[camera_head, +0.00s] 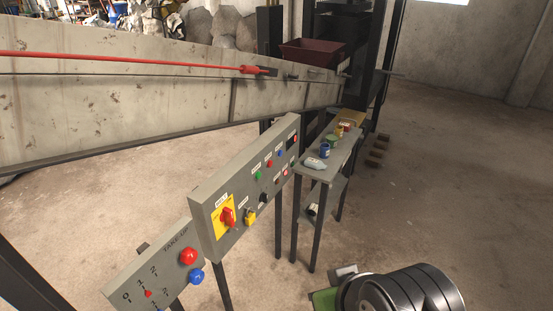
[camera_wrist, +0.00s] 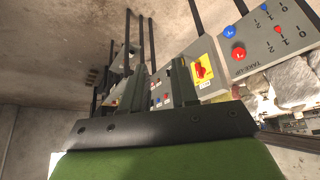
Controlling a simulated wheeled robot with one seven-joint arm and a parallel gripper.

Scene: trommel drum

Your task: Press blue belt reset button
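Two blue buttons show in the head view. A small blue button (camera_head: 280,153) is near the upper right of the grey control panel (camera_head: 208,202), beside red and green buttons. A larger blue button (camera_head: 196,276) is on the lower TAKE-UP panel (camera_head: 130,282), just below a red button (camera_head: 188,256). The larger one also shows in the wrist view (camera_wrist: 229,31). The small labels are unreadable. My gripper (camera_wrist: 160,68) is open and empty in the wrist view, with the control panel beyond and partly hidden by its fingers. No contact with a button is visible.
A yellow plate with a red rotary switch (camera_head: 228,217) is on the control panel. A narrow table (camera_head: 310,170) with cans and a cloth-like item stands behind it. A long conveyor frame (camera_head: 150,110) crosses the upper left.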

